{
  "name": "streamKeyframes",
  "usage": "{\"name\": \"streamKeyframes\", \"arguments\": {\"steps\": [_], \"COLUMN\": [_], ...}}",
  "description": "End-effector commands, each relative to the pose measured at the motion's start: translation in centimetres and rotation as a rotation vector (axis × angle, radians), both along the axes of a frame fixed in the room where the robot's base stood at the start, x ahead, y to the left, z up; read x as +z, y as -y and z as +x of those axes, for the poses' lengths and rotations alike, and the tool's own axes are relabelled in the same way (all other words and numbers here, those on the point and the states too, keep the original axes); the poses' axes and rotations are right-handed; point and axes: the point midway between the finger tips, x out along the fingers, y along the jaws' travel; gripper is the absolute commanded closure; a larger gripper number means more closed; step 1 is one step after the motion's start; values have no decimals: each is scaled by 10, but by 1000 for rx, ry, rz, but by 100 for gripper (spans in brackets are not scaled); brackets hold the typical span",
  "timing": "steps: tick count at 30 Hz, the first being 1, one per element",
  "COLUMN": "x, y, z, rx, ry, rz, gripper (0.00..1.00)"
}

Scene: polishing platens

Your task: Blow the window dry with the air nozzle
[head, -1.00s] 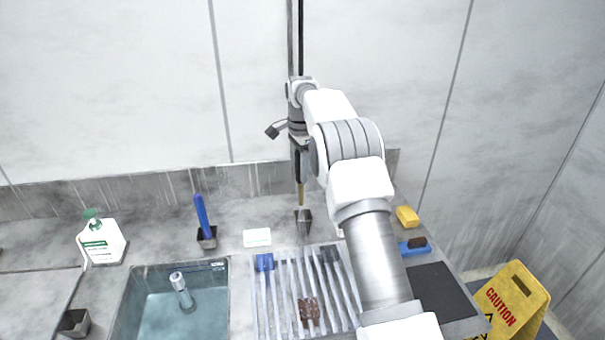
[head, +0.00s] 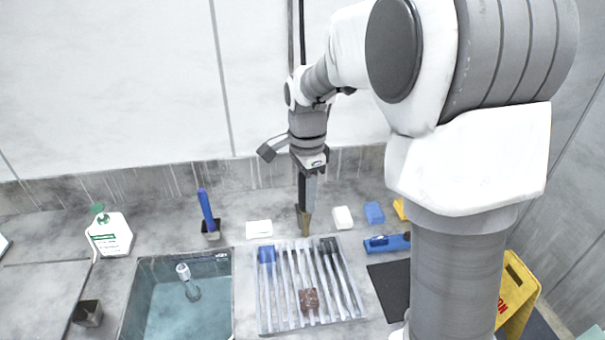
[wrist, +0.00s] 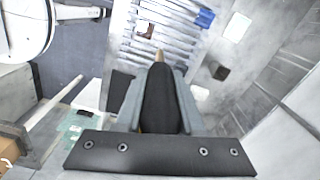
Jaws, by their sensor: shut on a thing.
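My gripper (head: 309,172) is shut on the air nozzle (head: 306,190), a dark slim body with a brass tip pointing down. In the head view the tip overlaps a small grey holder behind the slatted rack; I cannot tell whether it is clear of it. In the wrist view the nozzle (wrist: 160,100) lies between the fingers, with its tip against the rack. A reddish-brown square piece (head: 309,300) lies on the rack slats and shows in the wrist view (wrist: 152,31). I cannot tell whether this is the window.
The slatted rack (head: 275,322) stands right of a water-filled basin (head: 140,325). A white bottle (head: 110,236), a blue-handled tool (head: 206,210), blocks and a dark mat (head: 388,285) surround them. A yellow caution sign (head: 517,290) stands at the right. A wall closes the back.

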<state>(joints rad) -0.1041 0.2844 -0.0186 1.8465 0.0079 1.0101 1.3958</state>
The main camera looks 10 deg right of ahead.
Motion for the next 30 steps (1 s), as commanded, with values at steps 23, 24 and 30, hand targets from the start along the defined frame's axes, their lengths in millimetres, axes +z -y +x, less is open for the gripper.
{"name": "streamKeyframes", "arguments": {"steps": [23,24,30], "x": [-35,-42,-71], "y": [-1,-1,-1], "z": [-51,-51,-50], "rx": [6,5,5], "ry": [-2,-2,-1], "rz": [-1,-1,-1], "gripper": [100,100,100]}}
